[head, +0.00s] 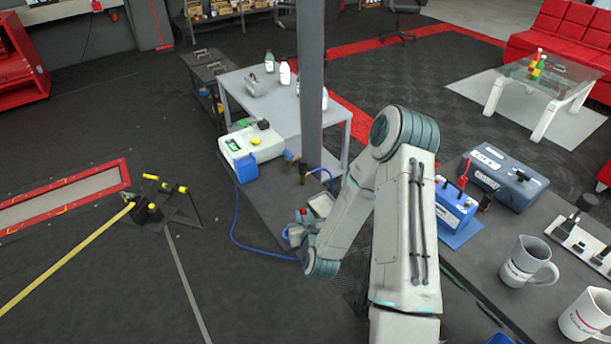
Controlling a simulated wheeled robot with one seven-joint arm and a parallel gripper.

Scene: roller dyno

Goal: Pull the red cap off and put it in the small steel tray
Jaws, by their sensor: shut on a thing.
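My gripper (299,226) is small in the head view, low at the end of my arm, over the dark bench beside the grey post. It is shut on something. A small red piece, which looks like the red cap (303,212), shows at its fingers. The fingers are too small to make out clearly, and I cannot tell whether the cap is still touching what it sat on. A small pale grey tray (321,205), likely the steel tray, lies just right of the gripper, partly hidden by my arm.
A grey post (311,90) rises close behind the gripper. A white device with a blue front (240,145) stands to the left, and a blue hose (236,215) loops down beside the bench. A blue battery (455,208), a grey case (503,177) and mugs (528,262) stand on the right.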

